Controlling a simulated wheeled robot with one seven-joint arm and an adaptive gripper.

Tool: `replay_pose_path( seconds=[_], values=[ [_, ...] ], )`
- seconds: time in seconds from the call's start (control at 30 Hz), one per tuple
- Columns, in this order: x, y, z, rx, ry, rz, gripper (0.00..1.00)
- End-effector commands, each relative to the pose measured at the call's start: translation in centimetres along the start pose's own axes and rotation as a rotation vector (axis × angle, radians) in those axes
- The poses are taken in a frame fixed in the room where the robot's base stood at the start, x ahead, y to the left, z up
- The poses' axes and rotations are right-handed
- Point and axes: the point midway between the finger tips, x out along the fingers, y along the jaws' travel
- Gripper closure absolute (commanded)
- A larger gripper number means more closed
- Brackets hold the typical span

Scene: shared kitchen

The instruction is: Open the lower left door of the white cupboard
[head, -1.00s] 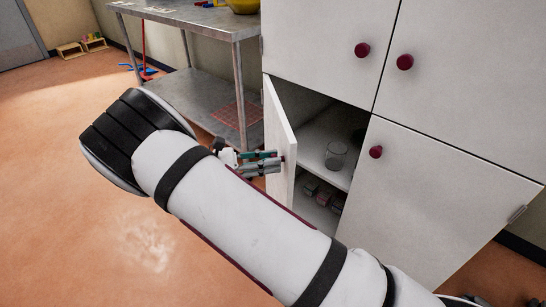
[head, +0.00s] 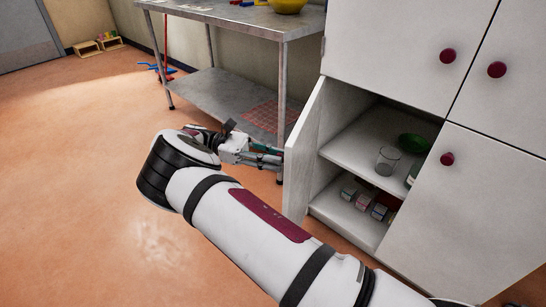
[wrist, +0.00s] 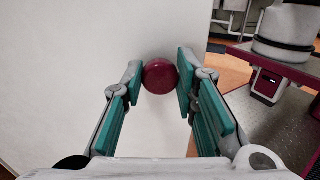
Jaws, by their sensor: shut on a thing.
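The white cupboard (head: 385,40) stands at the right in the head view. Its lower left door (head: 303,155) is swung wide open, its hinge side toward the metal table. My gripper (head: 280,158) is at the door's outer face, near its free edge. In the wrist view my gripper (wrist: 160,82) has its teal fingers on either side of the round dark red knob (wrist: 160,76), shut on it. The knob is hidden in the head view. The white door face (wrist: 70,60) fills the left of the wrist view.
Inside the cupboard are a glass (head: 387,160), a green bowl (head: 411,142) and several small boxes (head: 362,200). A metal table (head: 235,18) stands close behind the open door. The lower right door with its red knob (head: 447,159) is shut.

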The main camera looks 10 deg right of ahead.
Motion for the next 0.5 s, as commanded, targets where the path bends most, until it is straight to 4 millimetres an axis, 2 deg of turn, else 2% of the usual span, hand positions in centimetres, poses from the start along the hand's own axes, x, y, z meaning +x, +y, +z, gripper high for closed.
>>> replay_pose_path(
  seconds=[0.43,0.47,0.5],
  values=[
    [-0.07,-0.1,-0.01,-0.002,0.0,-0.008,1.0],
    [-0.07,-0.1,-0.01,-0.002,0.0,-0.008,0.68],
    [-0.07,-0.1,0.0,-0.001,0.0,-0.008,0.59]
  ],
)
